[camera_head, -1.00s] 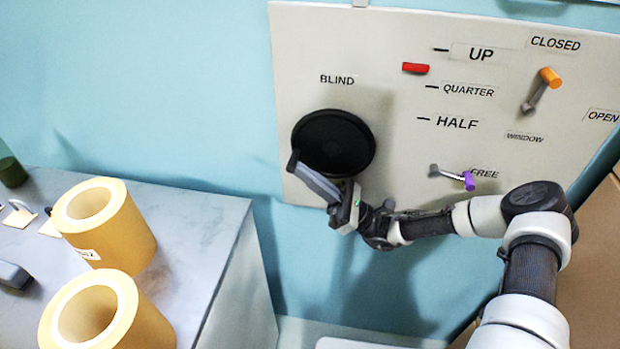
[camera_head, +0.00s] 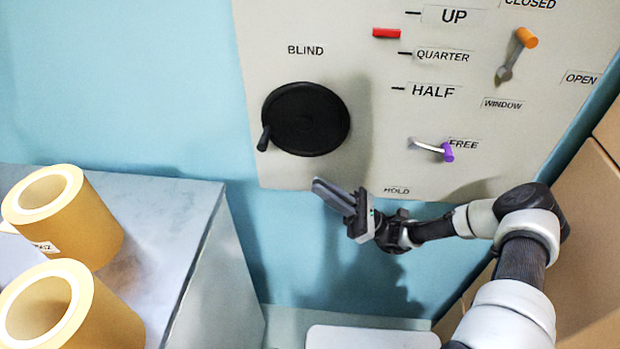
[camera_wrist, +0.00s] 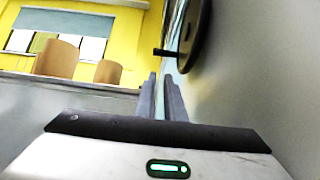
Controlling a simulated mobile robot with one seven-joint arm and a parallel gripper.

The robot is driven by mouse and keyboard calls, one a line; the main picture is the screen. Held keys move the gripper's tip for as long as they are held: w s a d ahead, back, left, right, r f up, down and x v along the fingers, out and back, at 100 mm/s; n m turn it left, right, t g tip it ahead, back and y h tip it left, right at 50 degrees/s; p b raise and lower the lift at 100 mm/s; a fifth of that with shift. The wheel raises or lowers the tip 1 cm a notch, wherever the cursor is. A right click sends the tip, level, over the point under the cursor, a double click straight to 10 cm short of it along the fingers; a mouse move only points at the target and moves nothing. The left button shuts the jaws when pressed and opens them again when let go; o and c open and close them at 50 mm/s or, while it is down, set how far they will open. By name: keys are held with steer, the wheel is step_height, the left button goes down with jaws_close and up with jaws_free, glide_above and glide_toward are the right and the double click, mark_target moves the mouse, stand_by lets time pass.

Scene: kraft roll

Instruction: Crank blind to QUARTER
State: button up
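The black blind crank wheel (camera_head: 308,119) is on the white panel below the BLIND label. Its handle (camera_head: 264,138) sticks out at the lower left of the rim. The wheel and handle also show in the wrist view (camera_wrist: 193,35). The red marker (camera_head: 386,33) sits between the UP tick and the QUARTER tick (camera_head: 405,53). The purple-tipped lever (camera_head: 447,152) points right, beside FREE; HOLD is labelled below. My gripper (camera_head: 318,186) is below the wheel, apart from the handle. A narrow empty gap shows between its fingers in the wrist view (camera_wrist: 160,85).
An orange-tipped window lever (camera_head: 525,38) points up towards CLOSED at the upper right. Kraft rolls (camera_head: 70,215) stand on the grey counter (camera_head: 185,205) at left. Brown boxes (camera_head: 590,220) are at right. The wall between counter and arm is clear.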

steer(key=o, duration=0.5)
steer(key=s+a+f+n+g+h, duration=0.1)
steer(key=a, duration=0.2)
steer(key=s+a+f+n+g+h, duration=0.1)
steer(key=s+a+g+h, duration=0.1)
steer(key=a, duration=0.2)
steer(key=s+a+f+g+h+p, duration=0.1)
steer(key=s+a+h, duration=0.1)
steer(key=a, duration=0.1)
steer(key=shift+s+a+f+n+g, duration=0.15)
steer(key=shift+s+a+n+g, duration=0.05)
steer(key=shift+n+g, duration=0.2)
steer(key=s+a+f+n+g+h+p, duration=0.1)
steer(key=s+a+f+n+h, duration=0.5)
steer(key=s+f+h, duration=0.55)
steer(key=n+t+h+p, duration=0.6)
steer(key=n+t+h, duration=0.35)
steer(key=t, duration=1.35)
glide_toward(264, 140)
steer(key=shift+h, duration=0.3)
steer(key=w, duration=0.3)
steer(key=w+f+p, duration=0.1)
steer(key=w, duration=0.3)
steer(key=w+p, duration=0.1)
steer(key=w, duration=0.3)
steer(key=shift+w+a+f, duration=0.1)
steer(key=shift+a+f, duration=0.05)
steer(key=shift+a, duration=0.05)
